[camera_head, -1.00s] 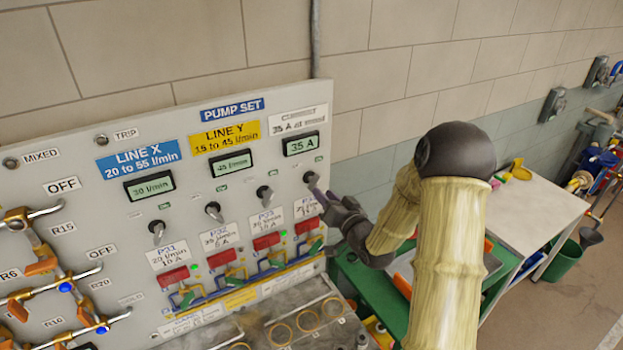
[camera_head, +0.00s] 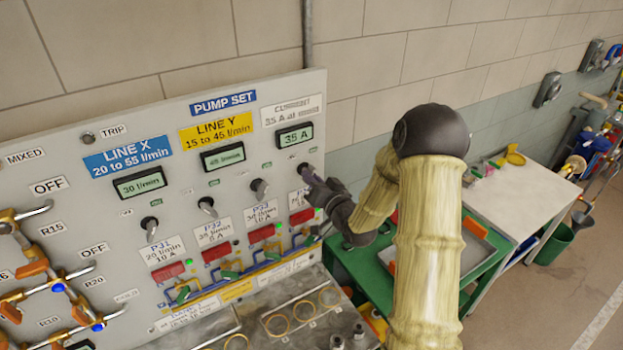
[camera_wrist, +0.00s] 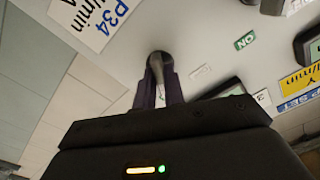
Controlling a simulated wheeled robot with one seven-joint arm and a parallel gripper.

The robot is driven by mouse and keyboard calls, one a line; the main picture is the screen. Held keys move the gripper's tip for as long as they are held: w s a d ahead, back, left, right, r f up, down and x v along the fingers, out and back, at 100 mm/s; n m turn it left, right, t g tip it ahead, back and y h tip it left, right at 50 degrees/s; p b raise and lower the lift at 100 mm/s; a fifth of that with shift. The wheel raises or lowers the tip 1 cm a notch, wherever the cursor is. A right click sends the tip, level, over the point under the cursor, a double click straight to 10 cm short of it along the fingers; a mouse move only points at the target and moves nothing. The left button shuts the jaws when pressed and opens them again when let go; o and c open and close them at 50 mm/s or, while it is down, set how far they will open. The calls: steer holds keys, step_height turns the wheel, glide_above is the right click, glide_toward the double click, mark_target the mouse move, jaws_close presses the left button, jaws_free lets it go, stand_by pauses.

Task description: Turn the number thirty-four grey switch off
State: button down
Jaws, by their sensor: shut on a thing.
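The grey P34 switch is a small grey lever knob (camera_wrist: 157,68) on the panel, the rightmost in a row of similar knobs. Its label, P34 (camera_wrist: 95,20), shows in the wrist view. My gripper (camera_head: 309,175) is at this knob, and in the wrist view its two dark fingers (camera_wrist: 158,88) are shut on the lever from both sides. In the head view the fingers partly cover the knob and its label. The exact angle of the lever is hard to tell.
Other grey knobs P33 (camera_head: 260,187), P32 (camera_head: 207,206) and P31 (camera_head: 149,225) stand to the left. Red switches with green and blue handles line the panel below. A green bench (camera_head: 350,262) stands to the right, under my arm.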

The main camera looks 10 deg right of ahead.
steer(key=shift+d, duration=0.1)
steer(key=shift+f+n+b, duration=0.15)
steer(key=shift+n+b, duration=0.15)
steer(key=shift+b, duration=0.55)
steer(key=n+b, duration=1.1)
steer(key=b, duration=0.8)
steer(key=shift+b, duration=0.35)
steer(key=shift+n, duration=0.3)
steer(key=c, duration=1.5)
jaws_free()
